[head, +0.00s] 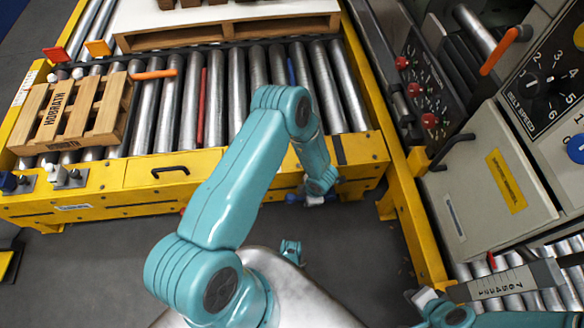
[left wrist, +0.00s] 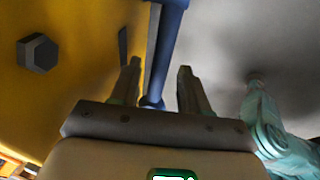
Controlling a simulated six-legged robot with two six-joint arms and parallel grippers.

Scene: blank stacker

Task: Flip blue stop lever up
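The blue stop lever (left wrist: 166,45) shows in the left wrist view as a blue rod running between my gripper's fingers, in front of a yellow panel. In the head view only a small blue part (head: 293,198) shows beside my left gripper (head: 316,197), at the front of the yellow conveyor frame; the rest is hidden. My left gripper also shows in the wrist view (left wrist: 160,88), with its fingers apart on either side of the rod and gaps visible. My right gripper (head: 428,298) is at the lower right; its finger opening is unclear.
The yellow conveyor frame (head: 100,200) has metal rollers, a wooden pallet (head: 75,112) at left and another (head: 230,30) at the back. A control panel (head: 545,80) stands at right. A grey numbered scale (head: 500,287) is beside my right gripper. A dark bolt (left wrist: 38,52) protrudes from the yellow panel.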

